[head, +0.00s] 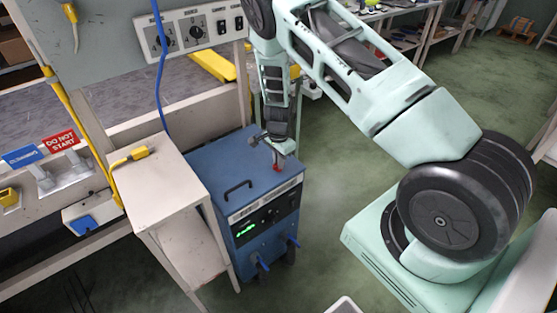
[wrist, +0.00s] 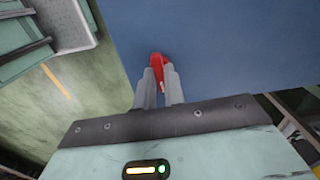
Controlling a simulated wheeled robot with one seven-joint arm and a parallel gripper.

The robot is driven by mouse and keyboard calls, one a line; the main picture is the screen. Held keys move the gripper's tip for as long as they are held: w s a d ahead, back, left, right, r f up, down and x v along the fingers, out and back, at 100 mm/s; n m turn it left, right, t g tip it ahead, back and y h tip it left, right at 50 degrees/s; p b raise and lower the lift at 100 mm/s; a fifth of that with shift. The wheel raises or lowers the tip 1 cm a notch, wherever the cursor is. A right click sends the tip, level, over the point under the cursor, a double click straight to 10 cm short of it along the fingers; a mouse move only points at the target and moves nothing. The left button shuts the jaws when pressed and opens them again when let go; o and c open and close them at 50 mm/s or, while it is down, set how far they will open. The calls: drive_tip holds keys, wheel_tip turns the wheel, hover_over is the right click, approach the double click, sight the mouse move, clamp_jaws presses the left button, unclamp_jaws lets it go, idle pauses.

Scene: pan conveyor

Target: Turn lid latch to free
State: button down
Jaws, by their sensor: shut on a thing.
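A blue cabinet (head: 205,165) with a flat lid stands on the floor in the middle of the head view; its lid (wrist: 235,50) fills much of the wrist view. A small red latch (wrist: 156,62) sits near the lid's edge. The red latch also shows at the lid's right corner in the head view (head: 277,168). My gripper (wrist: 159,82) points down at the lid and is shut on the red latch, with one grey finger on each side. The fingers hide part of the latch.
A black handle (head: 238,188) rises from the lid. A beige stand (head: 165,180) with a yellow plug (head: 130,157) stands close on the left. A blue cable (head: 160,75) hangs behind.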

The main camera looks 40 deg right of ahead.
drive_tip(key=shift+m, duration=0.3)
idle(0.4)
drive_tip(key=c, duration=1.5)
unclamp_jaws()
drive_tip(key=shift+r, duration=0.15)
wheel_tip(320, 180, up, 17)
drive_tip(key=shift+r+b, duration=0.1)
drive_tip(key=shift+b, duration=0.2)
